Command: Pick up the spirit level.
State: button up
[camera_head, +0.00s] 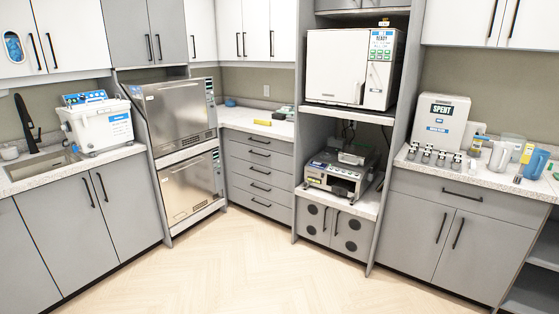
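A small yellow bar (262,122) lies flat on the back corner counter, near its front edge. It looks like the spirit level, but it is too small for me to make out any vials. My gripper is not in view, and no part of my arm shows.
The back counter (238,117) stands above grey drawers (262,170), with dark and green items at its right. Steel autoclaves (180,112) stand left of it, and a bay with a white autoclave (350,70) and a grey machine (338,174) right. The wooden floor (220,265) is clear.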

aim_at(267, 123)
jog(key=i+j+u, duration=0.4)
jog(key=i, duration=0.5)
jog(key=i+u, duration=0.35)
jog(key=i, duration=0.55)
jog(key=i+z, duration=0.15)
jog(key=i, duration=0.4)
jog(key=i+j+z, duration=0.15)
jog(key=i, duration=0.4)
jog(key=i+j+z, duration=0.1)
jog(key=i, duration=0.45)
jog(key=i+j+z, duration=0.15)
jog(key=i+j, duration=0.15)
jog(key=i, duration=0.2)
jog(key=i+j+z, duration=0.35)
jog(key=i+l, duration=0.1)
